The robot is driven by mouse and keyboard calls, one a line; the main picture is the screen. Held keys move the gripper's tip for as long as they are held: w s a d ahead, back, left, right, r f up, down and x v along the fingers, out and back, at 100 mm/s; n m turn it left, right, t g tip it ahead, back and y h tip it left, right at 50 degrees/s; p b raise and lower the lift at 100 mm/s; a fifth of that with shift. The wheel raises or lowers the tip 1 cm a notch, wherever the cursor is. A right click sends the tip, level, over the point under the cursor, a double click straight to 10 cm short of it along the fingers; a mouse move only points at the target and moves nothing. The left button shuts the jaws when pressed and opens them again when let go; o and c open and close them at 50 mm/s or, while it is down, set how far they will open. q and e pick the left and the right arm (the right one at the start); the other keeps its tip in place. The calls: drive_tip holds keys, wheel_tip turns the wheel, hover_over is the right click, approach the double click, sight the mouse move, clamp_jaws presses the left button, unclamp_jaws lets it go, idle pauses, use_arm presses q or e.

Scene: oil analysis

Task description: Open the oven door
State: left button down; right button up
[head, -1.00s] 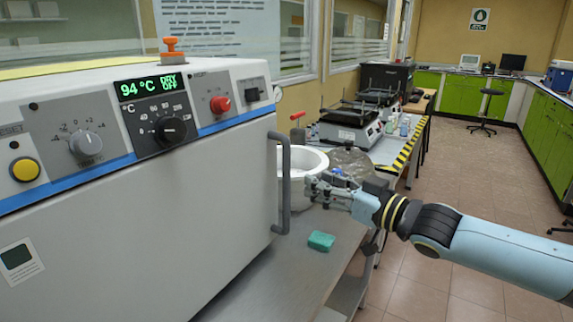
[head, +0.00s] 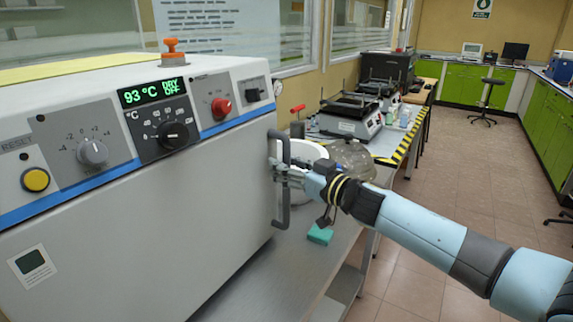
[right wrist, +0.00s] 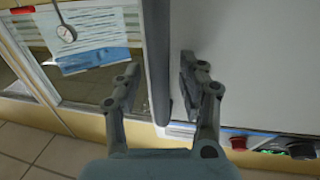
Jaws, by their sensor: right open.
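The oven (head: 150,215) is a large light grey box at the left of the head view, with a blue stripe and a display reading 93 °C. Its door looks shut. The dark grey upright door handle (head: 284,213) is at the right edge of the front. My right gripper (head: 277,172) is at the middle of the handle, its fingers partly hidden there. In the right wrist view the right gripper (right wrist: 156,78) is open, with the handle bar (right wrist: 157,60) between its two fingers; a gap shows on the left side. My left gripper is not in view.
A white pot (head: 309,152) and a glass vessel (head: 352,160) stand behind my right gripper. A teal block (head: 320,234) lies on the metal bench (head: 290,268) below it. Lab devices (head: 352,117) stand farther back. Free floor (head: 455,185) lies to the right.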

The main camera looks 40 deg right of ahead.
drive_tip(key=shift+c, duration=0.3)
clamp_jaws()
idle(0.3)
